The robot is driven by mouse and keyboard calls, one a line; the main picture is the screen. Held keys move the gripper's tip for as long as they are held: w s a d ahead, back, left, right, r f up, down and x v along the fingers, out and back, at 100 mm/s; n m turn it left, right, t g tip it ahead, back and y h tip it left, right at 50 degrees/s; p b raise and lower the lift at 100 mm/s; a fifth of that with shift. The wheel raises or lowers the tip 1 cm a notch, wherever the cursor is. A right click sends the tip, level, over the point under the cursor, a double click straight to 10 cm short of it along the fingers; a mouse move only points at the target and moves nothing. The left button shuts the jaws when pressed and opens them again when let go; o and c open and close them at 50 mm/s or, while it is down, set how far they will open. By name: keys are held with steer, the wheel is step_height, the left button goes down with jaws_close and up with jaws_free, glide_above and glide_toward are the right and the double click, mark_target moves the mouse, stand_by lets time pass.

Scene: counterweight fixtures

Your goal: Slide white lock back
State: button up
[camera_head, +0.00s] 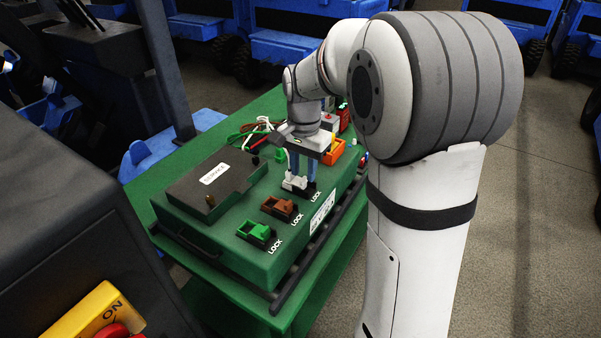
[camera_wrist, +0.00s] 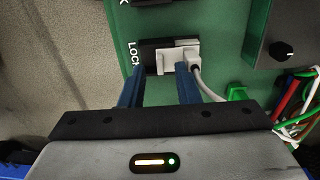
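The white lock (camera_head: 293,183) sits in a dark holder on top of the green box, in the row of locks marked LOCK. The wrist view shows the white lock (camera_wrist: 172,56) with a white plug and cable at its right end. My gripper (camera_head: 303,174) points down at the lock. In the wrist view, the blue fingers of my gripper (camera_wrist: 160,70) are apart, with a gap between them. One fingertip is left of the lock, and the other overlaps its lower right part. I cannot tell whether either touches it.
A brown lock (camera_head: 279,207) and a green lock (camera_head: 257,233) stand nearer on the green box (camera_head: 225,245). A dark cover box (camera_head: 215,180) lies left of them. An orange bin (camera_head: 334,152) and red, green and white cables (camera_head: 258,130) are behind.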

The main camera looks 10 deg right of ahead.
steer(key=shift+f, duration=0.8)
steer(key=shift+c, duration=0.6)
jaws_close()
